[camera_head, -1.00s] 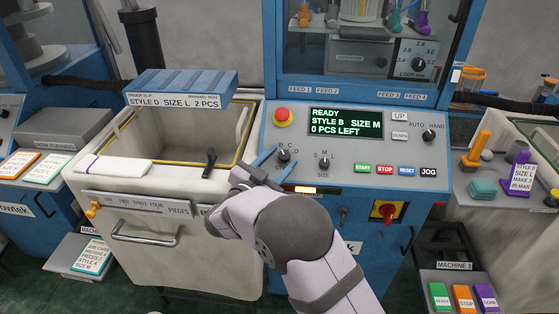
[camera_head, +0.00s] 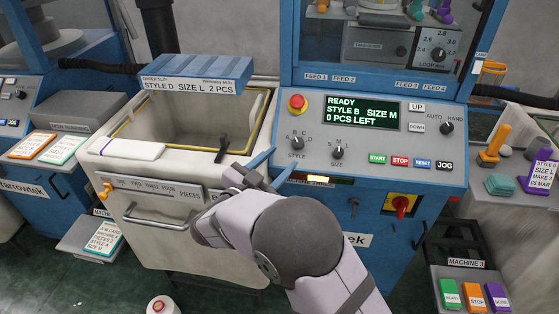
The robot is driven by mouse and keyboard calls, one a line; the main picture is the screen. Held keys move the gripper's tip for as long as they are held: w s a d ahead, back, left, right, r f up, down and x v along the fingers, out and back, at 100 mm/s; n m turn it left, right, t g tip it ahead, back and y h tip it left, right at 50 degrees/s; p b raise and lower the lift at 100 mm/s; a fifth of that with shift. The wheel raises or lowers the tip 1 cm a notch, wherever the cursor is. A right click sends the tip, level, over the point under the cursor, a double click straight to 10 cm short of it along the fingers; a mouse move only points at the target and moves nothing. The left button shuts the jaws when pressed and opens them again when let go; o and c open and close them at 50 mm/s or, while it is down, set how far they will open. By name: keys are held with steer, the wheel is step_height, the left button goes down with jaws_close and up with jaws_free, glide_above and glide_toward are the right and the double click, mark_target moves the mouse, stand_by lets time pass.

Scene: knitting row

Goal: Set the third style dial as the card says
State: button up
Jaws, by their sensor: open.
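The style dial (camera_head: 297,144) is a dark knob on the middle machine's sloped panel (camera_head: 330,170), with letters A to D around it. The screen (camera_head: 361,111) reads READY, STYLE B, SIZE M, 0 PCS LEFT. My gripper (camera_head: 282,161) has two blue fingers, open and empty, at the panel's left edge, left of and below the dial and apart from it. A job card (camera_head: 103,236) at lower left seems to read STYLE A, SIZE M; its machine number is too small to be sure of. A blue slip holder (camera_head: 190,86) reads STYLE D, SIZE L, 2 PCS.
The size dial (camera_head: 338,153) is right of the style dial. START (camera_head: 377,159), STOP and RESET buttons sit further right. A red emergency button (camera_head: 298,103) is above. The bin (camera_head: 260,110) with a black handle stands left. A MACHINE 3 label (camera_head: 466,262) is at lower right.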

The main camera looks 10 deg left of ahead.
mark_target(297, 143)
steer(key=w+d+r+b, duration=0.1)
steer(key=d+r, duration=0.1)
steer(key=d, duration=0.4)
steer(key=shift+w+a+f+n+t+y+p, duration=0.25)
steer(key=shift+w+a+f+n+t+y, duration=0.15)
steer(key=shift+w+n+y, duration=0.5)
steer(key=shift+w+a+f+n+t+y+p, duration=0.3)
steer(key=shift+w+n+y, duration=0.2)
steer(key=shift+w+n, duration=0.65)
steer(key=shift+w+a+f+n+t+y+p, duration=0.15)
steer(key=shift+w+a+f+n+t+y, duration=0.25)
steer(key=shift+w+n+y, duration=0.5)
steer(key=shift+w, duration=0.15)
steer(key=c, duration=1)
